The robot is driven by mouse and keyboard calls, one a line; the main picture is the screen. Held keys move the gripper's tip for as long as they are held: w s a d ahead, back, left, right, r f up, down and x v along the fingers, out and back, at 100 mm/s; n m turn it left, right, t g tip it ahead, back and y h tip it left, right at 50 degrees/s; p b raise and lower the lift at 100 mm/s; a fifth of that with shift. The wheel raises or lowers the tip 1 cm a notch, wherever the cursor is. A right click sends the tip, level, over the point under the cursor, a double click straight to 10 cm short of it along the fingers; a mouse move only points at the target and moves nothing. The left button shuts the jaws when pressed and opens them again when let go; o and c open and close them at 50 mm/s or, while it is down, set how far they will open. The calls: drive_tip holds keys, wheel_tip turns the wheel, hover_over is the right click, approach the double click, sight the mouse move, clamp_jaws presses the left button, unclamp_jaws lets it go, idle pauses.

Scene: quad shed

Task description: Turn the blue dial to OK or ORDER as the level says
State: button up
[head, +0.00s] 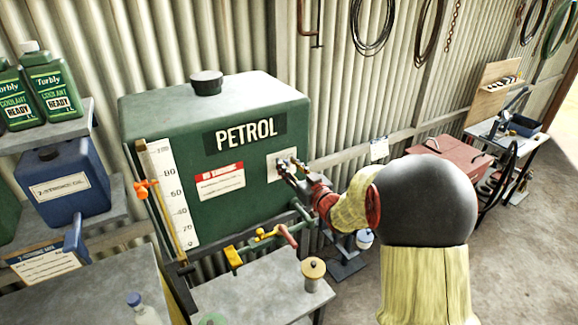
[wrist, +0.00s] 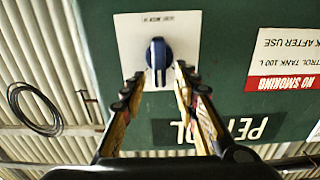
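The blue dial (wrist: 158,60) sits on a white plate (wrist: 183,35) on the green petrol tank (head: 150,115). In the wrist view, its raised grip stands upright in the picture. My gripper (wrist: 159,74) is open, with one fingertip on each side of the dial's lower part; I see gaps but cannot tell if either finger touches. In the head view my gripper (head: 285,165) covers most of the dial. The small lettering on the plate is not readable. A white level scale (head: 180,210) is on the tank's left; an orange marker (head: 146,186) stands beside it, roughly between 60 and 80.
A yellow valve with a red lever (head: 288,236) sticks out below the tank. A brass-lidded jar (head: 313,275) stands on the grey bench (head: 250,290). A blue can (head: 68,180) and green coolant bottles (head: 50,85) are on the left shelves. A red box (head: 440,158) is at the right.

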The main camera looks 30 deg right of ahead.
drive_tip(key=shift+c, duration=1.2)
clamp_jaws()
drive_tip(key=shift+a+n+b, duration=0.1)
drive_tip(key=shift+n+b, duration=0.2)
drive_tip(key=shift+b, duration=0.4)
drive_tip(key=n+b, duration=0.2)
drive_tip(key=b, duration=0.2)
drive_tip(key=a+n+b, duration=0.1)
drive_tip(key=n+b, duration=0.2)
drive_tip(key=b, duration=0.2)
drive_tip(key=f+n+b, duration=0.1)
drive_tip(key=n+b, duration=0.2)
drive_tip(key=b, duration=0.2)
drive_tip(key=shift+a, duration=0.3)
drive_tip(key=shift+r+n, duration=0.15)
drive_tip(key=shift+n, duration=0.15)
drive_tip(key=shift+o, duration=1.2)
unclamp_jaws()
